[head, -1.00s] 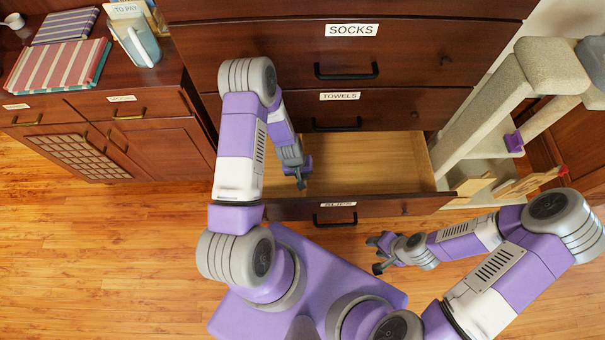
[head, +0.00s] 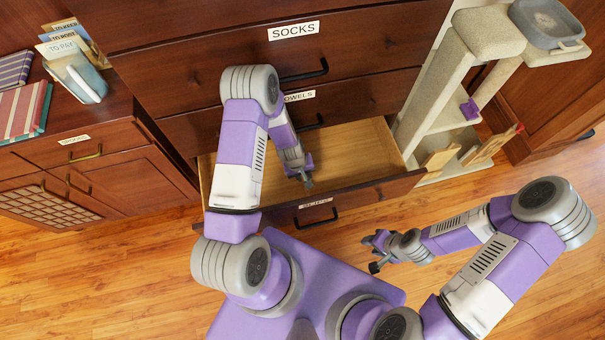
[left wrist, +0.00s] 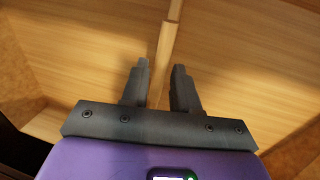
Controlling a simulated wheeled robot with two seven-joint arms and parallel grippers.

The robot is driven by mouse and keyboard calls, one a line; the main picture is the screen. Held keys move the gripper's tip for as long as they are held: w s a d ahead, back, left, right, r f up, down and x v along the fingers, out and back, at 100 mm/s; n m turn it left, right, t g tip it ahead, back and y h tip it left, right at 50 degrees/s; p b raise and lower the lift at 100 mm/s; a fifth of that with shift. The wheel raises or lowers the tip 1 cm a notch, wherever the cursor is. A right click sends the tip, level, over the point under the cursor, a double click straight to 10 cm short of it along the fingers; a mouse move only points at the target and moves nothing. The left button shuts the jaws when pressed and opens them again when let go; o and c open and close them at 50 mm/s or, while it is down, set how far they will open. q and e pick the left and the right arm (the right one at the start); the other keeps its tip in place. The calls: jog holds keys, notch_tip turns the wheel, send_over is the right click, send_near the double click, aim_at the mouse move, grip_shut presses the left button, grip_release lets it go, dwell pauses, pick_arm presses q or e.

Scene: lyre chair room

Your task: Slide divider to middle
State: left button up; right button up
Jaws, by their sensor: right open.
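The open bottom drawer (head: 345,150) has a pale wooden inside and a dark front. My left gripper (head: 305,181) reaches down into it, near the front panel. In the left wrist view its two dark fingers (left wrist: 160,75) stand apart. A narrow pale wooden strip, apparently the divider (left wrist: 167,45), runs lengthwise between them, with a step near its top; it looks narrower than the gap. Pale drawer floor shows on both sides. I cannot make out the divider in the head view. My right gripper (head: 373,253) is open and empty, outside the drawer in front of its right part.
Closed drawers labelled SOCKS (head: 294,31) and TOWELS rise above the open one. A beige cat tree (head: 455,85) stands close on the right. A side cabinet (head: 110,180) with books and a letter holder is at left. Wooden floor is clear in front.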

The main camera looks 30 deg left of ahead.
pick_arm(q)
jog(key=shift+o, duration=0.8)
notch_tip(320, 180, up, 8)
jog(key=s+a+p, duration=0.1)
jog(key=p, duration=0.2)
jog(key=shift+f, duration=0.25)
jog(key=shift+a, duration=0.1)
